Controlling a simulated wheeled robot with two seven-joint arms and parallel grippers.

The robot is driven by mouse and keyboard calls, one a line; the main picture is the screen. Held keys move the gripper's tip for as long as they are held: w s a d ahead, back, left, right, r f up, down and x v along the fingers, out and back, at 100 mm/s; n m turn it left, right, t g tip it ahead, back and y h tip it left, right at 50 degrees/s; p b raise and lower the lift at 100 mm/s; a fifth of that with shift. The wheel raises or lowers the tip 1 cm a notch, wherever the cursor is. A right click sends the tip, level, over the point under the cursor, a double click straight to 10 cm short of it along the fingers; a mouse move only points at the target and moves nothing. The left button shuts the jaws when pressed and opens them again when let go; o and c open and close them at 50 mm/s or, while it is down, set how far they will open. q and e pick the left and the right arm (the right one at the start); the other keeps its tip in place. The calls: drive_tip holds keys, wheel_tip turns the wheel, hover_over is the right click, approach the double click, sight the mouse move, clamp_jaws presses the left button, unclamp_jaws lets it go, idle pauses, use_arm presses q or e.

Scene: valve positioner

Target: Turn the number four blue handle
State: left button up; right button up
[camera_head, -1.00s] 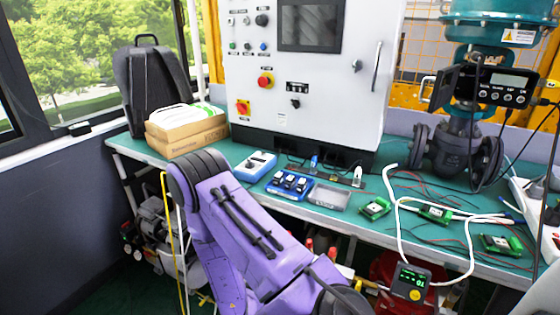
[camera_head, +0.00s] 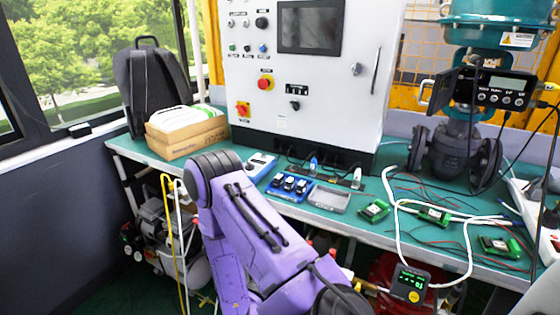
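A small blue part (camera_head: 313,164) stands at the foot of the white control cabinet (camera_head: 300,100), on the green bench. It is too small to tell whether it is a handle, and no number can be read on it. A blue button (camera_head: 262,48) sits on the upper left of the cabinet front. I cannot pick out a handle marked four. A purple arm link of mine fills the lower middle and covers part of the bench's front edge. Neither of my grippers is in view.
On the bench (camera_head: 385,235) are cardboard boxes (camera_head: 186,139), a blue tray (camera_head: 289,187), a grey tray (camera_head: 328,199), several green circuit boards (camera_head: 375,210) and loose cables. A valve with a positioner (camera_head: 497,88) stands at right. A small meter (camera_head: 410,282) hangs at the front.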

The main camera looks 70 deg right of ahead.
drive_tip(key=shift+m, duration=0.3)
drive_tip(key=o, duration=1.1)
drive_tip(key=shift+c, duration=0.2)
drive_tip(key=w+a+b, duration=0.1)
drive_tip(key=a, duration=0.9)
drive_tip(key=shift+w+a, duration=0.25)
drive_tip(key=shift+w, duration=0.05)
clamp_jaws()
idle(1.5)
